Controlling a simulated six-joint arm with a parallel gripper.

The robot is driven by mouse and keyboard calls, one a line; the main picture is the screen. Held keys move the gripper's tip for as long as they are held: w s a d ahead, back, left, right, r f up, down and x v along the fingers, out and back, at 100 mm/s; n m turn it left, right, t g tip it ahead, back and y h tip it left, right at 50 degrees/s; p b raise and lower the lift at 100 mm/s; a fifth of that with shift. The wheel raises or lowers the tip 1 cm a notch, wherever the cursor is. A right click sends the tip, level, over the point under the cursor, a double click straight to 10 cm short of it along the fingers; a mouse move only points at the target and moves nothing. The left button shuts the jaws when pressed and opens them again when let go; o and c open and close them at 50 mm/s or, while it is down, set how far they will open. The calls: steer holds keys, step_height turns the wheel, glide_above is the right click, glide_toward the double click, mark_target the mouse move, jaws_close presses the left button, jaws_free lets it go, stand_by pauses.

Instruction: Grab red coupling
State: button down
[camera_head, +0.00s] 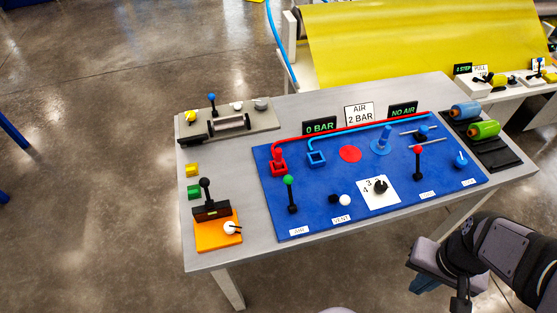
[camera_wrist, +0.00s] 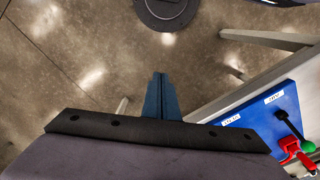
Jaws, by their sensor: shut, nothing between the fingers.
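The red coupling (camera_head: 278,164) stands upright at the left end of the blue board (camera_head: 330,222), where a red hose meets it. In the wrist view a red part that looks like the coupling (camera_wrist: 290,146) shows at the lower right, beside a green-knobbed lever. My gripper (camera_head: 420,287) is off the table's front right edge, far from the coupling. In the wrist view my gripper's blue fingers (camera_wrist: 159,78) are together with nothing between them, over the floor.
A blue square socket (camera_head: 316,158) stands right of the coupling. Levers with green (camera_head: 288,180) and red (camera_head: 418,150) knobs rise from the board. An orange block with a black lever (camera_head: 218,235) is at the table's left. Blue and green cylinders (camera_head: 484,129) lie at the right.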

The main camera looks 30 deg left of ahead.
steer(key=c, duration=1.5)
jaws_free()
